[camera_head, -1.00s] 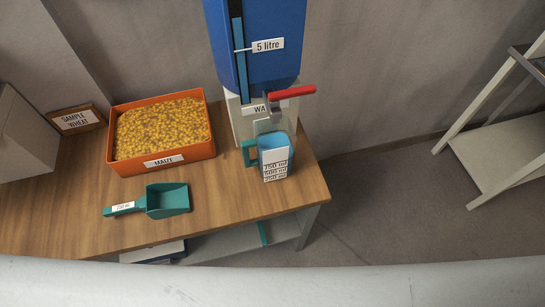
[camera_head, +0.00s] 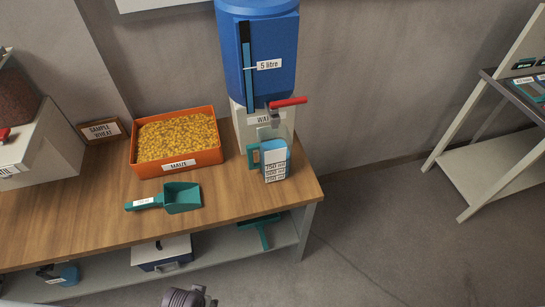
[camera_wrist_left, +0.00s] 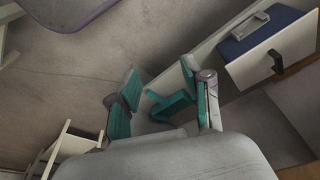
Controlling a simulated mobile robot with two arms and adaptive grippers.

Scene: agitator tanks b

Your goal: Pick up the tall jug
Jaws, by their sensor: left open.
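The tall jug (camera_head: 275,165) stands upright on the wooden table near its right end in the head view, below the tap of the blue water tank (camera_head: 262,35). It is clear with a bluish tint, has a teal handle on its left side and a white label with measuring marks. My left gripper (camera_wrist_left: 160,92) shows in the left wrist view, open, with teal parts on its fingers. The jug is not seen in that view. I see nothing held between the fingers.
On the table (camera_head: 85,205) are an orange maize tray (camera_head: 190,166) and a teal scoop (camera_head: 180,197). A pale rack (camera_head: 490,160) stands at the right. Floor between is clear.

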